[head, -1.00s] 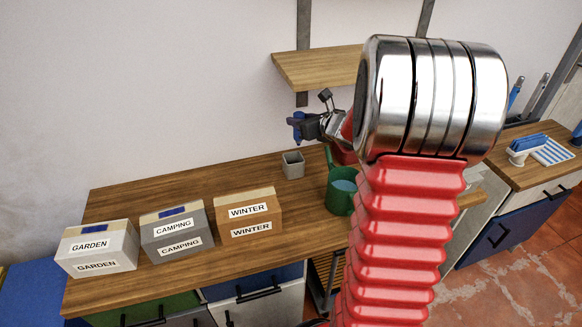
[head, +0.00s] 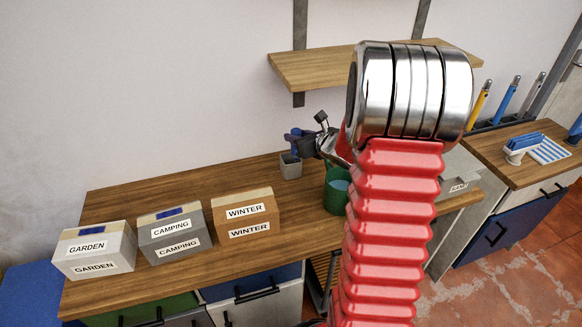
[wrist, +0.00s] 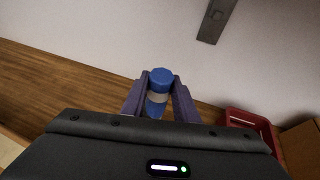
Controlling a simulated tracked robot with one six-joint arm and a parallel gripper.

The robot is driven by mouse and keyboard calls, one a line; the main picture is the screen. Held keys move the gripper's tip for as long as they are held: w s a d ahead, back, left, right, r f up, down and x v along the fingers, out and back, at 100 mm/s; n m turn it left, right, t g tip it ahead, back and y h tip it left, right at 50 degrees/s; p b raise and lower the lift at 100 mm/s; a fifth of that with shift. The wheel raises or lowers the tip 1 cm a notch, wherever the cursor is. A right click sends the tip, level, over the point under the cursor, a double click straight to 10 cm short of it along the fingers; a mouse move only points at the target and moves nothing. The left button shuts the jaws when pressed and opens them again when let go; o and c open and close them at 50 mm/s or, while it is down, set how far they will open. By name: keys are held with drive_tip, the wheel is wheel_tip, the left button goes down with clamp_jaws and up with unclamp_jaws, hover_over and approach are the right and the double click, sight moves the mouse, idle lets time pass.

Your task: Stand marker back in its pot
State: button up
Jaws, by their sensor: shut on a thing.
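The marker (wrist: 161,77), with a blue top and a pale band, stands between the two purple fingers of my gripper (wrist: 160,88) in the wrist view. My gripper (head: 293,138) is shut on it. In the head view the gripper is just above the small grey square pot (head: 290,167) at the back of the wooden bench. The marker is too small there to make out apart from the fingers. Whether its lower end is inside the pot cannot be told. The pot is not clearly seen in the wrist view.
Boxes labelled GARDEN (head: 95,250), CAMPING (head: 175,234) and WINTER (head: 246,213) stand at the left. A wooden shelf (head: 320,72) is above. A red crate (wrist: 248,122) shows in the wrist view.

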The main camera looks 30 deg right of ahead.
drive_tip(key=o, duration=1.2)
drive_tip(key=shift+c, duration=0.2)
drive_tip(key=v, duration=1.3)
drive_tip(key=shift+s, duration=0.35)
drive_tip(key=shift+r, duration=0.1)
